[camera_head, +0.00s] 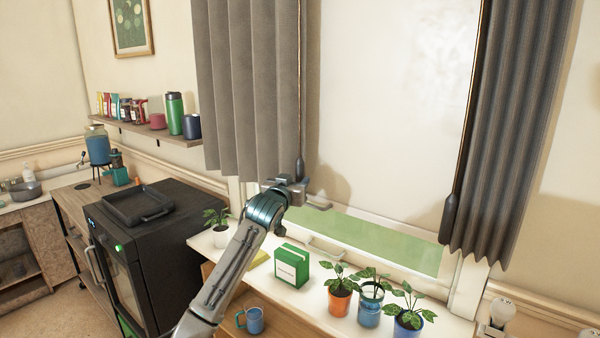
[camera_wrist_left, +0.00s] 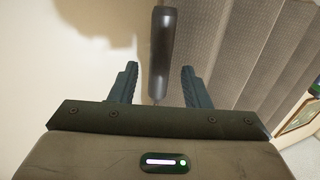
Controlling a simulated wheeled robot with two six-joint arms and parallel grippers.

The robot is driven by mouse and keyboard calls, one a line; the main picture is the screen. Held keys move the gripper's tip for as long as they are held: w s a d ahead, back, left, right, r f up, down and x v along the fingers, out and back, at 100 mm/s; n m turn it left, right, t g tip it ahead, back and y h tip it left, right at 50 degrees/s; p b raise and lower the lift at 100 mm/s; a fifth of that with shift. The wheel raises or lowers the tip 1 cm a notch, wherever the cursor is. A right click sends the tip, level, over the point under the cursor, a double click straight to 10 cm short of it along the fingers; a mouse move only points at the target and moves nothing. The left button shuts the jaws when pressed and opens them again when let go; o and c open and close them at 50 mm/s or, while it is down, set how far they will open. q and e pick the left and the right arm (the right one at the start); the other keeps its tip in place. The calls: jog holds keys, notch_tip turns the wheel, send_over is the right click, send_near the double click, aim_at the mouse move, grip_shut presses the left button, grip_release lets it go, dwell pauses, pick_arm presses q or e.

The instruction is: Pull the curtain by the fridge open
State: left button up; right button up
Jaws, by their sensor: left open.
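The left curtain (camera_head: 245,90) is grey and pleated and hangs at the left side of the window, on the side of the black fridge-like appliance (camera_head: 155,250). A dark pull handle (camera_head: 299,170) hangs at its right edge. My left gripper (camera_head: 308,194) is open, at the bottom of this handle. In the left wrist view, the handle (camera_wrist_left: 161,50) stands between the two open fingers (camera_wrist_left: 158,88), nearer the far end of the gap, and the fingers do not touch it. The curtain (camera_wrist_left: 235,45) fills the right of that view. My right gripper is not visible.
A second grey curtain (camera_head: 515,120) with its own handle hangs at the right. Below the window, the white sill holds a green box (camera_head: 292,265) and several potted plants (camera_head: 370,298). A shelf (camera_head: 150,131) with jars and a green bottle is at the left.

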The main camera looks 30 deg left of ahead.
aim_at(298, 178)
pick_arm(q)
jog(key=shift+p+x, duration=0.55)
jog(key=shift+x, duration=1.5)
grip_shut()
